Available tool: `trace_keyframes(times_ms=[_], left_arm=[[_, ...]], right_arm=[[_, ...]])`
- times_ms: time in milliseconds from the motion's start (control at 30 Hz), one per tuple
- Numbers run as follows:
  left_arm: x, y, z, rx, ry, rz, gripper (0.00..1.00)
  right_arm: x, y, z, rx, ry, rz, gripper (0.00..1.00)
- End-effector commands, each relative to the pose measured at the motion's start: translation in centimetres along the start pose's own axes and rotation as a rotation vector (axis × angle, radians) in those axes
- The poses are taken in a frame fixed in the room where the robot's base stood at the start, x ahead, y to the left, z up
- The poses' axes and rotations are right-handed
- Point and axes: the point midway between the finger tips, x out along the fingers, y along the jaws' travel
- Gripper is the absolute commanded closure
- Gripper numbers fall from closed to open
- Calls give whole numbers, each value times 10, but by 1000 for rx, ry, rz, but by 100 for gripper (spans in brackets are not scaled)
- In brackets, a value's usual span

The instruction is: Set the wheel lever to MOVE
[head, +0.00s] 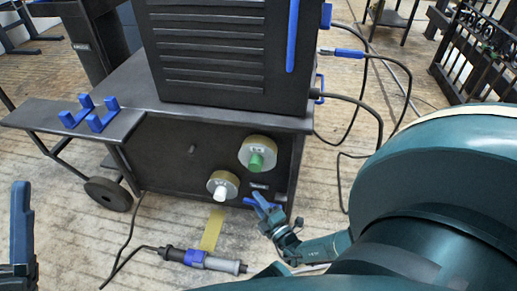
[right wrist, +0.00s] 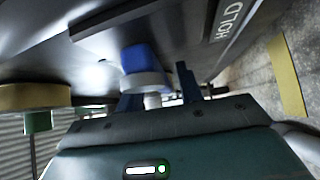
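The wheel lever is a blue handle (head: 250,202) low on the right of the dark cart's front panel, under a small label plate (head: 258,187). In the right wrist view, the blue lever (right wrist: 137,58) with a grey collar is close in front of the fingers, and the plate reads HOLD (right wrist: 230,18). My right gripper (head: 264,204) is at the lever; its two fingers (right wrist: 158,92) stand apart. I cannot tell whether they touch it. My left gripper (head: 22,235) is at the left edge, partly cut off, with one dark blue finger showing.
Two round yellowish dials, one with a green knob (head: 256,162) and one with a white knob (head: 220,193), sit left of the lever. A corded tool (head: 205,261) and a yellow floor strip (head: 213,229) lie below. Cables (head: 372,105) hang at the right. A cart wheel (head: 108,194) stands left.

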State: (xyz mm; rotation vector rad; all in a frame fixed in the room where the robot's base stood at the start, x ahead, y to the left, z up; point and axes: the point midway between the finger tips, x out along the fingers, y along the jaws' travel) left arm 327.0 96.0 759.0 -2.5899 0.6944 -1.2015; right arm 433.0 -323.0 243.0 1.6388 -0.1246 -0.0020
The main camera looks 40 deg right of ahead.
Motion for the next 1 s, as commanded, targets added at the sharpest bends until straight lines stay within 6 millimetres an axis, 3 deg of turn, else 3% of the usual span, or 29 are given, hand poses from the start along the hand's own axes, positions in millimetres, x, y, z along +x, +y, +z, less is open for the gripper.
trace_keyframes(times_ms=[500,1000], left_arm=[[-3,2,8,-44,-70,-10,27],[-5,4,12,-55,-84,-14,27]], right_arm=[[-68,0,1,0,-1,-1,64],[-75,0,0,0,-1,1,64]])
